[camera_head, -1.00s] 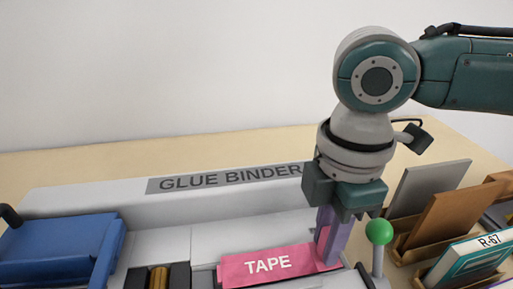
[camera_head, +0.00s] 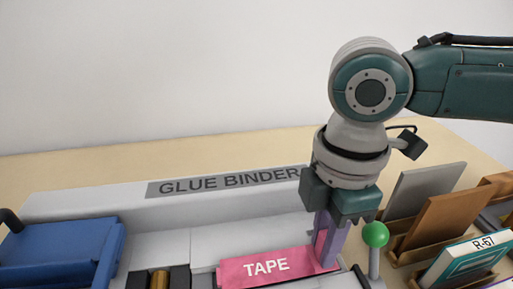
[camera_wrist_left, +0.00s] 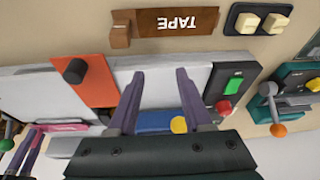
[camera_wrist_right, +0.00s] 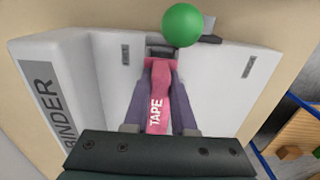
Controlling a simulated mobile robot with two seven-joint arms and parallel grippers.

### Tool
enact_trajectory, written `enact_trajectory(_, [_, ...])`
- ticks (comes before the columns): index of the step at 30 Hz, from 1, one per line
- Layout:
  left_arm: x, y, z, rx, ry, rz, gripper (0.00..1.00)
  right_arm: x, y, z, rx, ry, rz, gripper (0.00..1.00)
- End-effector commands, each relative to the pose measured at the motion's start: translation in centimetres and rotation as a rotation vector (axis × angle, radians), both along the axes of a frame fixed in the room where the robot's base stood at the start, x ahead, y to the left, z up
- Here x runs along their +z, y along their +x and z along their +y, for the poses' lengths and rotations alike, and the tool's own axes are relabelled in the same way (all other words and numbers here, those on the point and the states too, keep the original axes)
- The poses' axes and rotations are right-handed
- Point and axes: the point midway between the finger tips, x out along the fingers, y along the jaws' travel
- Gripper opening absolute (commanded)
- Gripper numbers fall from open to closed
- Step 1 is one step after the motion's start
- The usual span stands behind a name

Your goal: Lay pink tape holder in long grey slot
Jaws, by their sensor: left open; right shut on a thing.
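The pink tape holder (camera_head: 240,271), marked TAPE, lies roughly level over the light grey glue binder (camera_head: 75,198) in the head view. My right gripper (camera_wrist_right: 160,78) is shut on it near its right end. The right wrist view shows the pink holder (camera_wrist_right: 158,108) between the fingers, with a dark grey recess (camera_wrist_right: 161,52) just past its tip. The long grey slot cannot be made out clearly; the holder may cover it. My left gripper (camera_wrist_left: 158,78) is open and empty, seen only in its wrist view, above the binder's front.
A green ball knob (camera_head: 375,234) on a post stands close right of my right gripper. Racks with boards and an R-67 book (camera_head: 466,262) are at the right. A blue part (camera_head: 55,255) is at the left. A brown TAPE sign (camera_wrist_left: 150,24) and a button panel (camera_wrist_left: 223,94) show near the left gripper.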

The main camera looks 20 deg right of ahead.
Motion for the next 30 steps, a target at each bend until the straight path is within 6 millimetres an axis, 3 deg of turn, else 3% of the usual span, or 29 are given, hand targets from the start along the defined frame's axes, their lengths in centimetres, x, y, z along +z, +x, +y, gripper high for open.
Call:
enact_trajectory(26, [-0.7,0.0,-0.2,0.005,-0.009,0.0,0.5,-1.3,0.0,0.0,0.0,0.001,0.0,0.0])
enact_trajectory(27, [-0.7,0.0,-0.2,0.006,-0.008,0.0,0.5,-1.3,0.0,0.0,0.0,0.001,0.0,0.25])
enact_trajectory(30, [-0.7,0.0,-0.1,0.004,-0.005,0.001,0.5,-1.2,0.0,0.0,0.0,0.001,0.0,0.37])
